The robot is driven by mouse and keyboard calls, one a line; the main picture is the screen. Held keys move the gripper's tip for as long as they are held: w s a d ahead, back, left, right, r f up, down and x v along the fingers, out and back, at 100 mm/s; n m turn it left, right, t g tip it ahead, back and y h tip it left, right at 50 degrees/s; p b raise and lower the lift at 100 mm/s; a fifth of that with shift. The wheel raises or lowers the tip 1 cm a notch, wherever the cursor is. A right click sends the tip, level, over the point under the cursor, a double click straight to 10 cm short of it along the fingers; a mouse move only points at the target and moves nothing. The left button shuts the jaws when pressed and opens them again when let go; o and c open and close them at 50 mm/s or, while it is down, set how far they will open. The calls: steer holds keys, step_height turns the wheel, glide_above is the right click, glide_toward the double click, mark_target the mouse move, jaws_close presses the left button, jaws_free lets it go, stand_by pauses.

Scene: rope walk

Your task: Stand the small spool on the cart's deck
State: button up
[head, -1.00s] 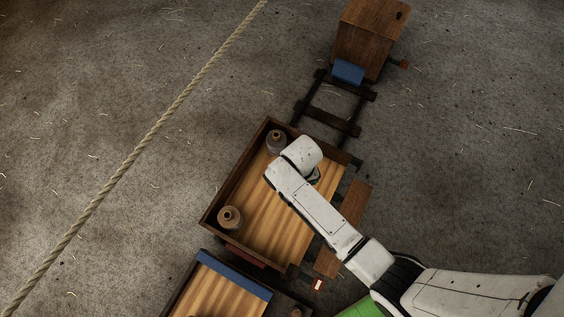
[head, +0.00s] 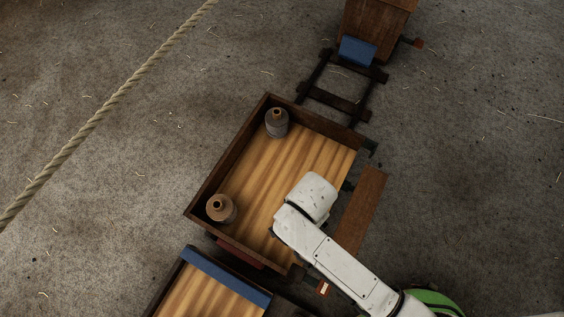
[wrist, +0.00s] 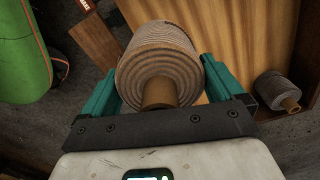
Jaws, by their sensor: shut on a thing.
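A spool wound with grey-brown cord (wrist: 160,55), its brown core end toward the camera, sits between the teal fingers of my gripper (wrist: 160,78) in the wrist view. The gripper is shut on it. In the head view my white wrist hides both gripper and spool, over the right side of the cart. The cart's deck (head: 292,165) is a striped light-wood floor with dark raised edges; it also shows behind the held spool in the wrist view (wrist: 232,35). Whether the spool touches the deck I cannot tell.
Two other spools stand on the deck, a grey one (head: 277,125) at the far corner and a brown one (head: 221,210) at the left. One shows at the right in the wrist view (wrist: 275,90). A second cart (head: 215,295) adjoins below. The deck's middle is clear.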

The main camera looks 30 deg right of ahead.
steer(key=shift+s+a+f+m+b, duration=0.2)
steer(key=shift+s+f+m+b, duration=0.35)
steer(key=shift+s+m+b, duration=0.15)
steer(key=shift+w+d+f+b, duration=1.1)
steer(key=shift+w+f+b, duration=0.4)
steer(key=shift+w+f, duration=0.6)
steer(key=shift+w+d+f+b, duration=1.05)
steer(key=shift+w+f+b, duration=0.5)
steer(key=shift+w+f, duration=0.55)
steer(key=shift+w+d+f+b, duration=1.1)
steer(key=shift+w+f+b, duration=0.4)
steer(key=shift+w+f, duration=0.6)
steer(key=shift+s+f, duration=0.15)
steer(key=shift+f, duration=0.1)
steer(key=o, duration=0.9)
step_height(320, 180, up, 12)
steer(key=p, duration=0.6)
steer(key=s+d+r+n, duration=0.3)
steer(key=s+d+n, duration=0.1)
steer(key=s+n, duration=0.3)
steer(key=s+d+r+n+t, duration=0.1)
steer(key=s+d+r+n, duration=0.2)
steer(key=s+n, duration=0.5)
steer(key=shift+s+d, duration=0.15)
steer(key=shift+d, duration=0.25)
